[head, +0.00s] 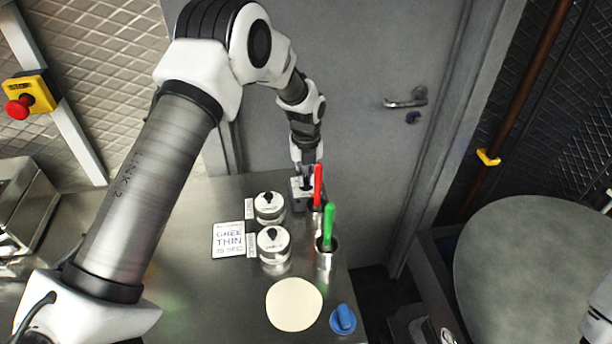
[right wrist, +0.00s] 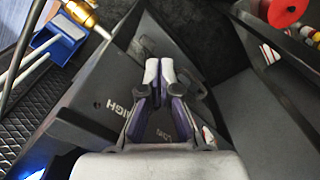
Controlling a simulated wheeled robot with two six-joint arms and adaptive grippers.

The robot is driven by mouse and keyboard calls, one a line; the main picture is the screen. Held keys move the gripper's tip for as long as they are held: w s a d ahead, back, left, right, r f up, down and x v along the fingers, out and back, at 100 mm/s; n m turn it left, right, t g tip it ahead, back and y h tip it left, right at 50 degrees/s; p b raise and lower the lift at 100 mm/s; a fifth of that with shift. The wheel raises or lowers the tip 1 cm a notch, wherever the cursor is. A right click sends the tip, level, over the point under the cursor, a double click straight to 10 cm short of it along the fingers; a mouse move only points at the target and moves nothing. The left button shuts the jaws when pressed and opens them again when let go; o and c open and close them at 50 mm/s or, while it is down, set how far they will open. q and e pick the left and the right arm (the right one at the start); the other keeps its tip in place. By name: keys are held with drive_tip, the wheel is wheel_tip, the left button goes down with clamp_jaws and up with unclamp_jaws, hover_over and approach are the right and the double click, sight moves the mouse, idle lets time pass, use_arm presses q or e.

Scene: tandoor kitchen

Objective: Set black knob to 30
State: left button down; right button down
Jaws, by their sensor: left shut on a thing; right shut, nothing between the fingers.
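My left gripper (head: 307,180) reaches down at the back of the steel counter, over a small grey box (head: 298,196). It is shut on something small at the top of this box. The fingers hide what they hold, so I cannot make out the black knob itself or any scale or pointer there. My right gripper (right wrist: 157,80) shows in the right wrist view. It is shut and empty, in front of a dark panel (right wrist: 108,100) lettered HIGH and LOW.
Two silver canisters with black tops, a far one (head: 270,207) and a near one (head: 273,245), stand beside the box. Red-handled (head: 318,185) and green-handled (head: 328,225) tools stand upright in holders. A card (head: 228,240), pale dough disc (head: 294,304) and blue knob-like piece (head: 343,319) lie nearer.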

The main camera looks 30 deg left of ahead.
sight(306, 179)
use_arm(q)
drive_tip(key=c, duration=1.2)
unclamp_jaws()
wheel_tip(306, 179, up, 12)
